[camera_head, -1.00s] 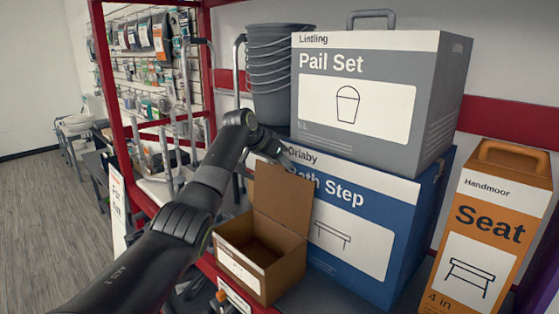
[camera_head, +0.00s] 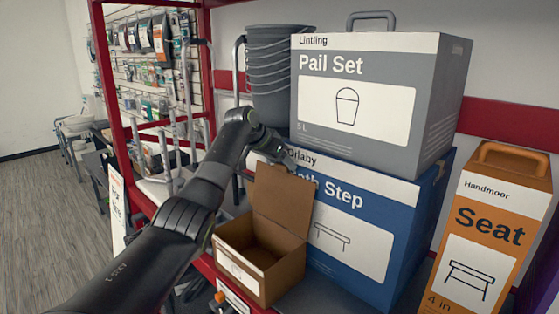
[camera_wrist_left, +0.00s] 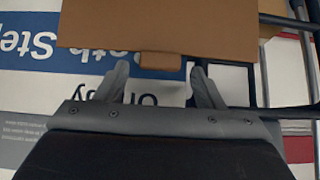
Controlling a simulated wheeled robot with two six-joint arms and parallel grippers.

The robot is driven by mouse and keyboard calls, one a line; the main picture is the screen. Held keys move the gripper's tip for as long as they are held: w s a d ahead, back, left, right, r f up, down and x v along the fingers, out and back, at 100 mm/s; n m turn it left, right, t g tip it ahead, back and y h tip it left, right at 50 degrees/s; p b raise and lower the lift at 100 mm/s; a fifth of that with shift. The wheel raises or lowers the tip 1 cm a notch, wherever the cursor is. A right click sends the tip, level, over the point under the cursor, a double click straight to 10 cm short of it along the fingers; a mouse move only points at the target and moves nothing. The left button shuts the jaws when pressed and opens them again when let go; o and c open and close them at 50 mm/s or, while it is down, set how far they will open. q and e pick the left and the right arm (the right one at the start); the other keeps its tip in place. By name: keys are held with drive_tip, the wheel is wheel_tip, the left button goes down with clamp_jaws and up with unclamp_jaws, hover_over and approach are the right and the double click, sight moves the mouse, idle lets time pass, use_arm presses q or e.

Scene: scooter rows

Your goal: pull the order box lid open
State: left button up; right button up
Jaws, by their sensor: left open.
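The brown cardboard order box (camera_head: 240,282) stands on the shelf, its inside open to view. Its lid (camera_head: 283,197) is raised, standing up at the back edge. In the left wrist view the lid (camera_wrist_left: 160,25) fills the top, with a small tab (camera_wrist_left: 160,61) at its near edge. My left gripper (camera_wrist_left: 160,78) is open, its fingertips on either side of the tab, with no grip on it. In the head view my left gripper (camera_head: 283,156) is just above the lid's top edge, its fingertips hard to make out. My right gripper is not in view.
A blue Bath Step box (camera_head: 350,240) stands right behind the lid, with a grey Pail Set box (camera_head: 355,90) on top. Stacked grey buckets (camera_head: 275,85) stand at the back. An orange Seat box (camera_head: 490,235) is at the right. Open floor (camera_head: 45,210) lies at the left.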

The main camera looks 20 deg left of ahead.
use_arm(q)
drive_tip(key=shift+s+a, duration=0.1)
drive_tip(key=b+v, duration=0.8)
drive_tip(key=v, duration=0.9)
drive_tip(key=shift+r, duration=0.2)
